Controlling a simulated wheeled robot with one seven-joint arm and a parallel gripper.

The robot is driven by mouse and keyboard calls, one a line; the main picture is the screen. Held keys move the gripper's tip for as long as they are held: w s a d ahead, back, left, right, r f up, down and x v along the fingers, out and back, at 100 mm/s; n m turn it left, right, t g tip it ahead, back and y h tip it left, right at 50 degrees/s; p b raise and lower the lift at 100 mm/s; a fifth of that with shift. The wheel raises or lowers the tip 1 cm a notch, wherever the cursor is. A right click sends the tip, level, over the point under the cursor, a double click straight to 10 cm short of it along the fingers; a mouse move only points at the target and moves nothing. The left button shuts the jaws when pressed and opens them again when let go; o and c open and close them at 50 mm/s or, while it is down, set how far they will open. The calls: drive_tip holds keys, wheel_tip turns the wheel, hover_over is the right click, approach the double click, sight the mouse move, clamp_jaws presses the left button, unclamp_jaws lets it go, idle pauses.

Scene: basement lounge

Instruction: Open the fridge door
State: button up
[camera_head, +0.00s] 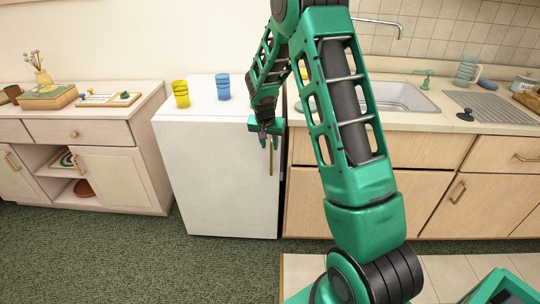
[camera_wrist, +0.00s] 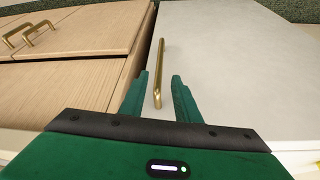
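The fridge (camera_head: 225,175) is a low white unit with its door facing me, and the door looks closed. A slim vertical brass handle (camera_head: 271,157) is on the door's right edge. In the wrist view the white door (camera_wrist: 235,70) fills the right side, and the brass handle (camera_wrist: 158,75) stands between my two green fingers. My gripper (camera_head: 268,137) is in front of the door's upper right, near the handle's top. It is open in the wrist view (camera_wrist: 160,95), with a gap on both sides of the handle. Whether the fingertips reach past the bar is unclear.
Yellow (camera_head: 181,94) and blue (camera_head: 223,86) cups stand on the fridge top. A wooden sink cabinet (camera_head: 360,205) adjoins on the right, with a similar brass handle (camera_head: 457,191). A cream sideboard (camera_head: 110,180) stands left. Green carpet (camera_head: 150,260) in front of the fridge is clear.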

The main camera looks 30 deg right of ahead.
sight(271, 151)
drive_tip(key=x, duration=0.8)
drive_tip(key=shift+a, duration=0.1)
drive_tip(key=shift+s, duration=0.1)
clamp_jaws()
